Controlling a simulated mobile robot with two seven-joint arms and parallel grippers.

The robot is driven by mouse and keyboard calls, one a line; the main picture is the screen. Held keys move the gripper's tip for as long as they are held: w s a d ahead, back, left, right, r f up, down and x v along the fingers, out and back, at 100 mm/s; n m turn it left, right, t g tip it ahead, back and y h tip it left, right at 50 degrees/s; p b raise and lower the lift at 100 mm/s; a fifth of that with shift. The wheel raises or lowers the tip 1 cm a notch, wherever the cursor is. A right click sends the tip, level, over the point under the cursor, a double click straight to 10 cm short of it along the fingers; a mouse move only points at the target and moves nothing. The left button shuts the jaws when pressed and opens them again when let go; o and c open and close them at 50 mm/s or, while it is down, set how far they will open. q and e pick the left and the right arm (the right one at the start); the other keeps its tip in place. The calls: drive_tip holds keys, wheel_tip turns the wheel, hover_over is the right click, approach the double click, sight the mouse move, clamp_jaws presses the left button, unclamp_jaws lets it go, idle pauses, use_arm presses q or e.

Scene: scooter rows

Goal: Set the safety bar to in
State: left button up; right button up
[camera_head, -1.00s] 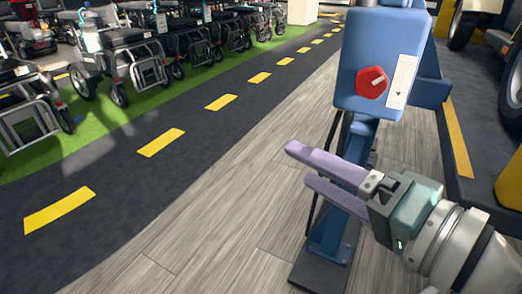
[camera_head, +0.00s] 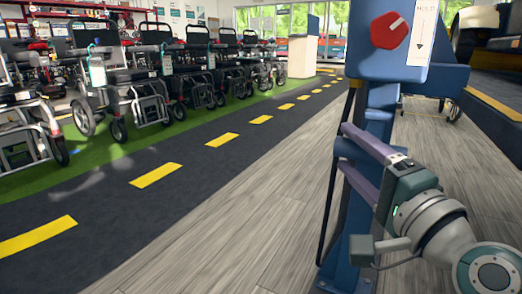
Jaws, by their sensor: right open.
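A blue post (camera_head: 381,118) stands close in front of me on the right. Its blue head carries a red knob (camera_head: 389,31) with a white mark and a white label (camera_head: 422,32) with a down arrow. A thin black bar (camera_head: 329,205) runs down the left side of the post, with a yellow part (camera_head: 350,98) above it. I cannot tell which part is the safety bar. My right gripper (camera_head: 345,148) is open, with its two purple fingers pointing left, in front of the post and below the knob. It looks empty. My left gripper is not in view.
Rows of wheelchairs and scooters (camera_head: 150,88) stand on a green strip at the left. A dark lane with yellow dashes (camera_head: 155,175) runs beside them. Wooden floor (camera_head: 240,225) is clear left of the post. A dark platform (camera_head: 495,110) lies at the right.

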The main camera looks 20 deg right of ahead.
drive_tip(key=shift+w+d+r, duration=0.1)
drive_tip(key=shift+w+r, duration=0.05)
drive_tip(key=shift+w, duration=1.1)
clamp_jaws()
idle(0.5)
